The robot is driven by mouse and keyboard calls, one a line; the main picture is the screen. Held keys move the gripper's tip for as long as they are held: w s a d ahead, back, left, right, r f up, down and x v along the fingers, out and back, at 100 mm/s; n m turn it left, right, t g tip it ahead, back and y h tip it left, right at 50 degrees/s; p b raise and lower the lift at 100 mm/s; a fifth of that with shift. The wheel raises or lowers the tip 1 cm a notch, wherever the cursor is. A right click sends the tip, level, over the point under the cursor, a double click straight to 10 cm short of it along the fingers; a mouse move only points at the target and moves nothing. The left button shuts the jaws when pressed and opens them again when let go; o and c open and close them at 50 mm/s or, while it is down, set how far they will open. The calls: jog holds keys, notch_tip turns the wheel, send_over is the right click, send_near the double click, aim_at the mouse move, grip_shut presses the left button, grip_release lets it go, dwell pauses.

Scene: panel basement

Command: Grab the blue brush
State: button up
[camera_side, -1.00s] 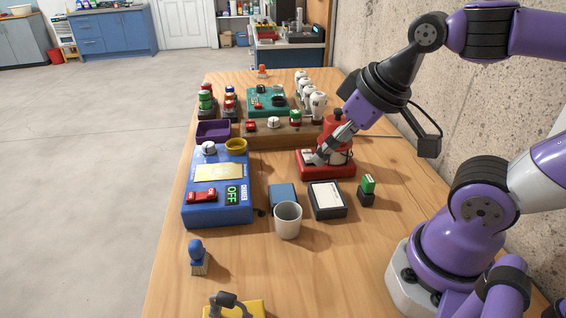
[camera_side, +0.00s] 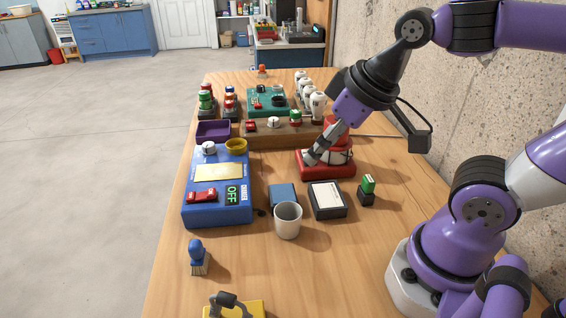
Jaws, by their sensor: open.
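The blue brush (camera_side: 197,257) stands upright on the table near its front left edge, with a rounded blue handle above pale bristles. My gripper (camera_side: 312,158) is over the red device (camera_side: 326,171) at the back middle of the table, pointing down and to the left. It is well apart from the brush, farther back and to the right. My gripper is open, with its fingers seen from the side. I cannot tell whether the fingertips touch the red device.
A blue control box (camera_side: 219,187) stands behind the brush. A grey cup (camera_side: 287,220), a black-framed pad (camera_side: 327,199) and a green-topped stamp (camera_side: 367,190) stand to the right. A yellow block with a dark lever (camera_side: 236,306) is at the front. Bare wood lies right of the brush.

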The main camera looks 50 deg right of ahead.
jog(key=w+a+n+y, duration=0.1)
jog(key=w+a+n, duration=0.2)
jog(key=w+a, duration=0.15)
jog(key=n+g+y, duration=0.2)
jog(key=n, duration=0.2)
send_near(195, 244)
jog(key=x, duration=0.4)
jog(key=shift+a+f, duration=0.1)
jog(key=shift+a, duration=0.15)
jog(key=x, duration=0.6)
jog(key=shift+w+d+f, duration=0.1)
jog(key=shift+d, duration=0.15)
grip_shut()
